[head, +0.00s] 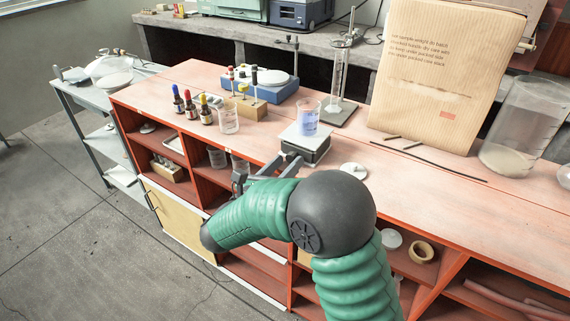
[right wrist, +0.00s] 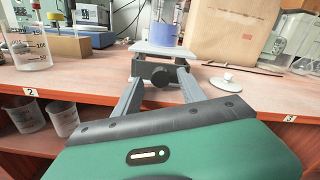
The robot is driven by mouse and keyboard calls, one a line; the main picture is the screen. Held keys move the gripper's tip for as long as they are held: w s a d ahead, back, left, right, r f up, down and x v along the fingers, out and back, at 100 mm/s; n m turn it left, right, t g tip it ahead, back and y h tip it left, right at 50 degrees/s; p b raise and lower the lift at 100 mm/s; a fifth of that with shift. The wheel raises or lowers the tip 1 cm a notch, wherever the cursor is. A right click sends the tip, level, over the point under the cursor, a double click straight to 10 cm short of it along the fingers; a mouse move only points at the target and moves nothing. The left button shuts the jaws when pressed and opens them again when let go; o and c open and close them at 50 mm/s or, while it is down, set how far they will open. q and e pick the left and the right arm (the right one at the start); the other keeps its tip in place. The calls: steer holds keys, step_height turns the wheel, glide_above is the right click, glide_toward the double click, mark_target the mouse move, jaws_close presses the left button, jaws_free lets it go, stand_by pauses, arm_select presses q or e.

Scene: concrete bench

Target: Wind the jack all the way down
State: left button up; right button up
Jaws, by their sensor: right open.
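The jack (head: 306,146) stands near the front edge of the bench, with a pale square top plate over a dark body. In the right wrist view its plate (right wrist: 172,50) shows above a dark round knob (right wrist: 160,79) that faces me. A beaker of blue-violet liquid (head: 307,117) stands upright on the plate. My right gripper (head: 282,164) is open in front of the jack. In the right wrist view its two fingers (right wrist: 159,86) appear on either side of the knob; I cannot tell whether they touch it. My left gripper is out of view.
A retort-type stand with a cylinder (head: 338,82) is behind the jack. Dropper bottles (head: 190,104) and a beaker (head: 228,120) stand left.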

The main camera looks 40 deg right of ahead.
steer(key=v, duration=1.6)
steer(key=shift+a, duration=0.35)
steer(key=shift+f, duration=0.15)
